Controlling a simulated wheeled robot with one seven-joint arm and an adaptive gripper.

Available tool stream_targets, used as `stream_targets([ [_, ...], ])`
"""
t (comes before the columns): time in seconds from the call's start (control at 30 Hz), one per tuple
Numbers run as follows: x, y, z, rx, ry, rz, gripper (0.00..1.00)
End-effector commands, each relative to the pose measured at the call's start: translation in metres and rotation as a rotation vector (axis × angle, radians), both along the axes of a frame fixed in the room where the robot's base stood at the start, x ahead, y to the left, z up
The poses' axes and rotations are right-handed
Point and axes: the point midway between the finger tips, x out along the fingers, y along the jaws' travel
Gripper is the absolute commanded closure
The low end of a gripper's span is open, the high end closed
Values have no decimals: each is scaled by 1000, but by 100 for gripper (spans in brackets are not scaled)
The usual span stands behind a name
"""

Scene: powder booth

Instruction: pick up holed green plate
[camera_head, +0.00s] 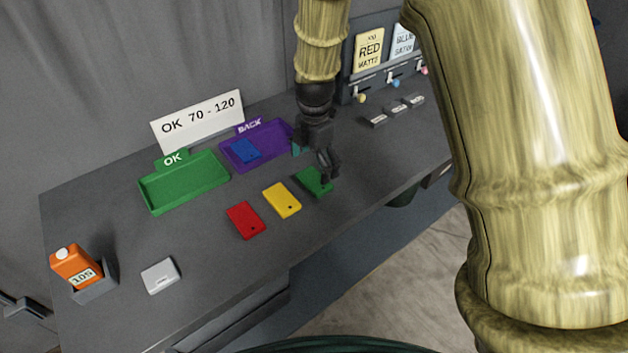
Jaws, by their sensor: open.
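The holed green plate (311,180) lies flat on the grey bench, at the right end of a row of plates, with a dark hole near its right end. My gripper (314,168) hangs from my arm right over the green plate, fingers pointing down. It is open, with one finger by the plate's right end and the other toward its far left side. The fingers hide part of the plate, and I cannot tell whether they touch it.
A yellow plate (281,200) and a red plate (245,220) lie left of the green one. Behind are a green OK tray (187,203), a purple BACK tray (275,154) holding a blue plate (244,150), and a sign (200,122). An orange gauge (75,265) stands front left.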

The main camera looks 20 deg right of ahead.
Motion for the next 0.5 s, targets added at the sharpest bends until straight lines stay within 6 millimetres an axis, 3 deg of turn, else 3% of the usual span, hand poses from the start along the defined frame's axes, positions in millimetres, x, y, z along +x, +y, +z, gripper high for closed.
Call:
stream_targets([
  [0.5, 4, -4, -43, 0, 3, 1, 0],
])
